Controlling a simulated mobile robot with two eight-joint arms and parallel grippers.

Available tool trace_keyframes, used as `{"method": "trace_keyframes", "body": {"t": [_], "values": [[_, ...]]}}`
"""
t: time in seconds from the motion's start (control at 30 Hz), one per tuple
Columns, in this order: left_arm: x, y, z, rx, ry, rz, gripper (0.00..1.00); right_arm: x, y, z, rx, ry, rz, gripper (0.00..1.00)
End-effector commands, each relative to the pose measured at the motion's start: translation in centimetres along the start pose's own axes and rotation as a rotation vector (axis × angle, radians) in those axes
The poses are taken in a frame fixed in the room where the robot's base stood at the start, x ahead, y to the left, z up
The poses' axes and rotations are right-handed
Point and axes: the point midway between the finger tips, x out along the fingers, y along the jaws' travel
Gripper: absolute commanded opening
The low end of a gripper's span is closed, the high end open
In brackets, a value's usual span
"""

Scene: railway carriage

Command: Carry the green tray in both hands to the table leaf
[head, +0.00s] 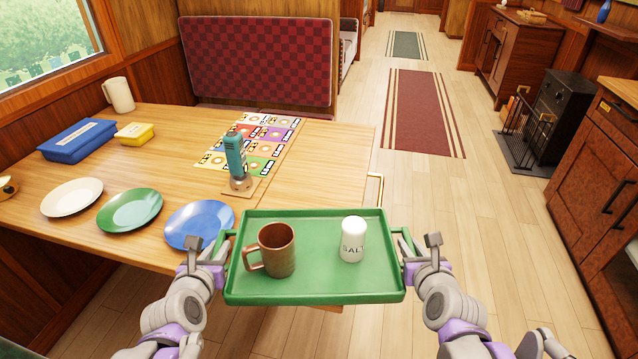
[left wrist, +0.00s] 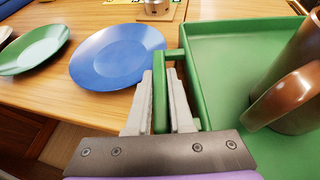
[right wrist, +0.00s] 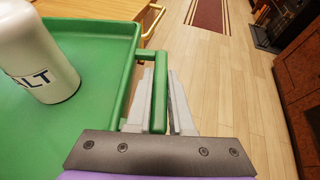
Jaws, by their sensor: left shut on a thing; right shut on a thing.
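The green tray (head: 315,286) is level in front of me, its far part over the near right part of the table in the head view. A brown mug (head: 277,252) stands on its left half and a white salt shaker (head: 352,240) on its right half, both upright. My left gripper (left wrist: 160,98) is shut on the tray's left handle. My right gripper (right wrist: 160,98) is shut on the tray's right handle. The wooden table leaf (head: 335,150) is at the table's right end, partly hidden by the tray. Whether the tray touches the wood I cannot tell.
Blue (head: 199,224), green (head: 130,210) and white (head: 72,197) plates lie left of the tray. A teal upright device (head: 236,160) stands beyond it, by a colourful card sheet (head: 268,140). A brass rail (head: 375,188) edges the table. The aisle floor at right is clear.

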Motion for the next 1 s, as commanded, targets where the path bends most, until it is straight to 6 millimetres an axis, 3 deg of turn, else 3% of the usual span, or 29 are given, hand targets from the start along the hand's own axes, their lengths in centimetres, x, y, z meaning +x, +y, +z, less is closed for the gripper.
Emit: {"method": "trace_keyframes", "body": {"t": [0.57,0.6,0.73,1.0], "values": [[0.29,0.0,-0.38,0.0,-0.003,0.0,0.0,0.29,0.0,-0.39,0.0,-0.003,0.0,0.0],[0.32,-0.01,-0.44,0.0,-0.002,0.0,0.25,0.32,0.01,-0.45,0.0,-0.002,0.0,0.25],[0.31,-0.01,-0.44,0.0,-0.002,0.0,0.49,0.31,0.01,-0.44,0.0,-0.002,0.0,0.49],[0.28,-0.01,-0.41,0.0,-0.002,0.0,0.5,0.28,0.02,-0.42,0.0,-0.002,0.0,0.5]]}}
